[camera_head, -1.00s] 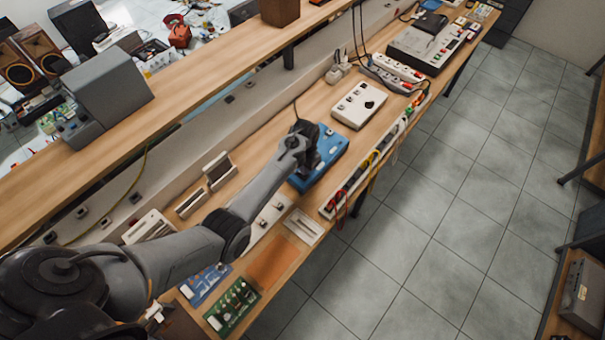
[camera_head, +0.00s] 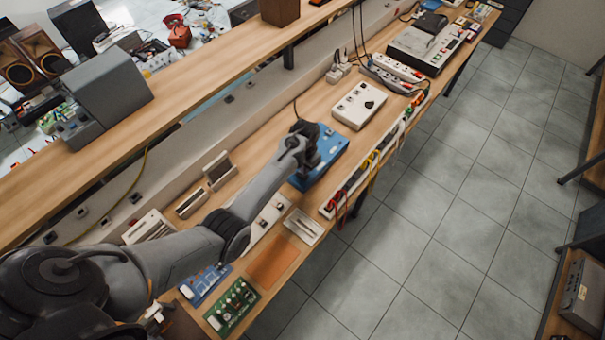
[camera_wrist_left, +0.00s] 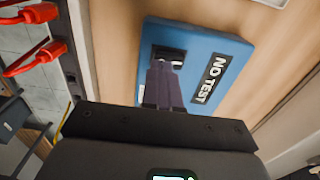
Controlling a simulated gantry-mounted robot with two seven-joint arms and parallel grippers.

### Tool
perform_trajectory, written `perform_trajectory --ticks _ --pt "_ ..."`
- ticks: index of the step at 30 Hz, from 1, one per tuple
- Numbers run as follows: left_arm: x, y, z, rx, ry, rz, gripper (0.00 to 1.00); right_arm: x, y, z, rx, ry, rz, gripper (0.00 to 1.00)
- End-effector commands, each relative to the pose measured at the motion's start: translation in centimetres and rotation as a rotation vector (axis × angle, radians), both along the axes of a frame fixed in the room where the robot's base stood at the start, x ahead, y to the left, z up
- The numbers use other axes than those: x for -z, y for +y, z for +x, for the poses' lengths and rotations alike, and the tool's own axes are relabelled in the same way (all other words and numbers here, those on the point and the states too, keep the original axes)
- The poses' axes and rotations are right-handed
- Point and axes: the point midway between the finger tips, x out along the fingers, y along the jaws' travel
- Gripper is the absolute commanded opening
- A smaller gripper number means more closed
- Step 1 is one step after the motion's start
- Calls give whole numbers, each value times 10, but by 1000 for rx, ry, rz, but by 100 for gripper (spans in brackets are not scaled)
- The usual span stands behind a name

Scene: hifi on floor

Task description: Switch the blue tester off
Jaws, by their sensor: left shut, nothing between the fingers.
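The blue tester (camera_head: 328,150) lies on the wooden workbench, partly hidden behind my left gripper (camera_head: 310,167). In the left wrist view the blue tester (camera_wrist_left: 218,45) shows a black label reading "NO TEST" and a dark recess with a light-coloured switch (camera_wrist_left: 170,60). My left gripper's fingers (camera_wrist_left: 165,68) are shut and empty, with their tips over or at the near side of that switch. I cannot tell whether they touch it, and the fingers hide part of it. The switch's position is not clear. My right gripper is not in view.
A white box with a dark knob (camera_head: 359,105) stands farther along the bench. A white rail with red and yellow leads (camera_head: 345,192) runs along the bench's front edge. A green circuit board (camera_head: 232,307) lies at the near end. A raised shelf (camera_head: 200,97) runs behind.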

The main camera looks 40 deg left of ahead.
Motion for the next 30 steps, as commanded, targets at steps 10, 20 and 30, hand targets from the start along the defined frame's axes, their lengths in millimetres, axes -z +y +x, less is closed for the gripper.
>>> perform_trajectory --ticks 10,20,30 --pt "1 0 0 0 0 0 0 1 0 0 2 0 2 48" --pt "5 0 0 0 0 0 0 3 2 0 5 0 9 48" --pt "10 0 0 0 -1 0 0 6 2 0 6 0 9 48"
